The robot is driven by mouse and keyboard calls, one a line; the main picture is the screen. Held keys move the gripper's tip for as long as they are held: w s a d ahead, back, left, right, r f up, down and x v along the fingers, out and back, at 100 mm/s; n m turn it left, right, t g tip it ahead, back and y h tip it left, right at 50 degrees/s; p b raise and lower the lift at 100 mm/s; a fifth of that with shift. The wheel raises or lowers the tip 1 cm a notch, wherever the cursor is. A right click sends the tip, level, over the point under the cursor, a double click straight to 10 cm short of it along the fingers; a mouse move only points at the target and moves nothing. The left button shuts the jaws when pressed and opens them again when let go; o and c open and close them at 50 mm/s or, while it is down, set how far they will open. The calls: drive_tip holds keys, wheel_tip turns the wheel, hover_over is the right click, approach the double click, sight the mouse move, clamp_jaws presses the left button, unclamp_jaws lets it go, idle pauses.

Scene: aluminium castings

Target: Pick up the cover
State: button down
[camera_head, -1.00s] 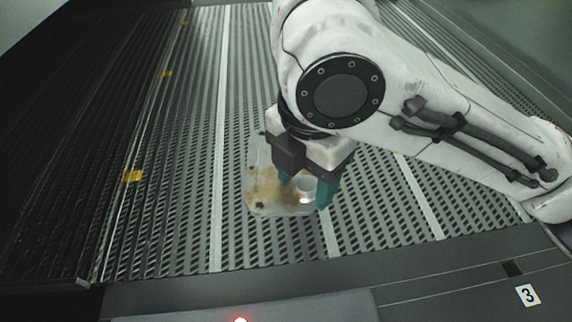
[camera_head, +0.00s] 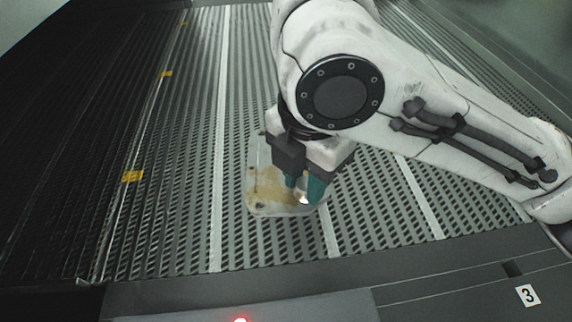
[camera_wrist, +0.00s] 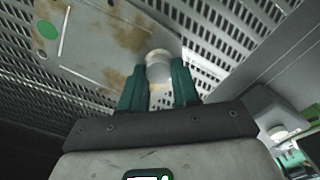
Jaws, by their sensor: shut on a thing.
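The cover (camera_head: 268,190) is a flat pale metal plate with brownish stains and a raised round boss. It lies on or just above the slatted grey surface, left of and below my gripper. My gripper (camera_head: 304,192) has teal fingers and is shut on the cover's boss. In the wrist view the cover (camera_wrist: 100,45) spreads to the upper left, with a green dot and a small hole near its far end. There my gripper (camera_wrist: 159,80) has one finger on each side of the round boss. My wrist hides part of the cover in the head view.
The perforated slatted bed (camera_head: 180,190) is clear around the cover. Yellow tags (camera_head: 133,176) mark a rail at the left. A dark front edge carries a red light (camera_head: 240,321) and a "3" label (camera_head: 527,295).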

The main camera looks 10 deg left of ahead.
drive_tip(key=shift+r, duration=0.2)
drive_tip(key=shift+r+p, duration=0.95)
drive_tip(key=shift+p, duration=0.1)
drive_tip(key=s+r+p, duration=0.9)
drive_tip(key=s+p, duration=0.1)
drive_tip(key=s, duration=0.2)
drive_tip(key=shift+r, duration=0.3)
